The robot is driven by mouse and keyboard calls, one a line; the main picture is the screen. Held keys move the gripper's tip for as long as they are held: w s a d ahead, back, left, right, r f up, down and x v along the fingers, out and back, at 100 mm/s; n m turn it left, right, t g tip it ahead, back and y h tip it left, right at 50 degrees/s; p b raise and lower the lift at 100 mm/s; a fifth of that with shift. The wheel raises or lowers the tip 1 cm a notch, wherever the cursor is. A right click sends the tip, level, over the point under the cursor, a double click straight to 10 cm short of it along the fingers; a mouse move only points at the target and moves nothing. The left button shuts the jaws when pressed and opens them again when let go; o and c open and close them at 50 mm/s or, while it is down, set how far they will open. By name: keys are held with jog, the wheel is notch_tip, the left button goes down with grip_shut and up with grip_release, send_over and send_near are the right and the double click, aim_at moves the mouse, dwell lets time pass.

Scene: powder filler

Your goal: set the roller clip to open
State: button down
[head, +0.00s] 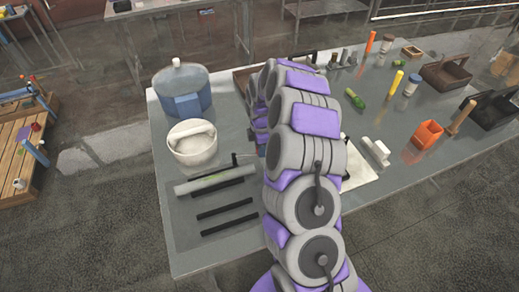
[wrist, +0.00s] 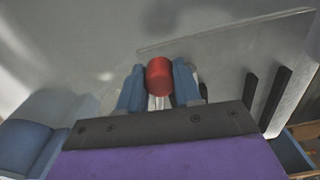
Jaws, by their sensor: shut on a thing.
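In the wrist view, my gripper (wrist: 160,88) has its blue fingers shut on a red rounded knob (wrist: 159,72). A pale stem shows below the knob, between the fingers. What the knob belongs to is mostly hidden, so I cannot tell whether it is part of the roller clip or how the clip is set. In the head view my own arm covers most of the gripper and the knob. A pale, translucent roll (head: 205,183) lies along a dark bar on the table, left of my arm.
Dark bars (head: 228,208) lie at the front left. An orange box (head: 427,134) and dark trays (head: 490,107) stand at right.

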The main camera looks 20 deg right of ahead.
jog(key=shift+w+d+r+n, duration=0.1)
jog(key=shift+w+d+n, duration=0.05)
jog(key=shift+w+n, duration=1)
jog(key=c, duration=0.8)
grip_release()
notch_tip(320, 180, up, 17)
jog(key=shift+r+p, duration=0.1)
jog(key=shift+p, duration=0.65)
